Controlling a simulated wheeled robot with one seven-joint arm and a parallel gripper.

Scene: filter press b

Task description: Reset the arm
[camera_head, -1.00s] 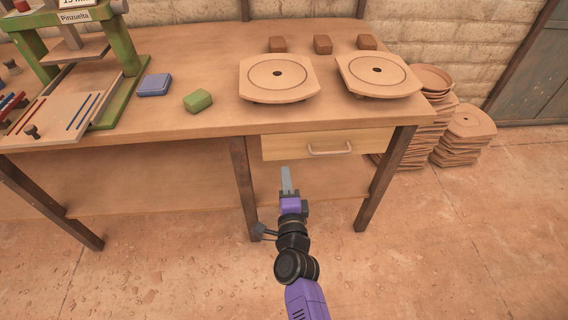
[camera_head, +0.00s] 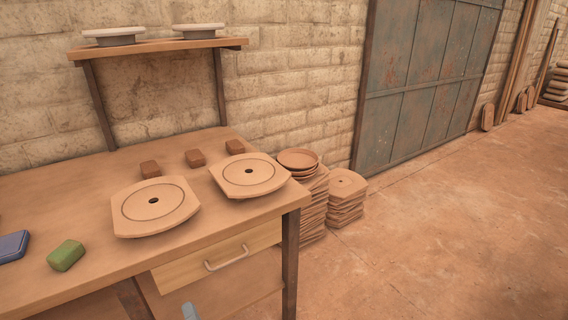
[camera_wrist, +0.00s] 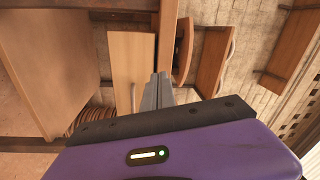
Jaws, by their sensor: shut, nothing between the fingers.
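My gripper (camera_wrist: 158,92) is shut and empty in the wrist view, its grey fingers pressed together above the purple wrist housing. In the head view only the pale tip of my gripper (camera_head: 190,311) shows at the bottom edge, in front of the workbench (camera_head: 85,285). The bench's wooden drawer (camera_head: 218,258) with a metal handle is to the right of the tip and looks closed. The rest of my arm is out of the head view.
Two round-marked plates (camera_head: 155,206) (camera_head: 249,175), several brown blocks (camera_head: 195,158), a green block (camera_head: 66,255) and a blue block (camera_head: 12,246) are on the bench. Stacked discs (camera_head: 346,187) stand at its right. A metal door (camera_head: 425,75) is behind. The right floor is clear.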

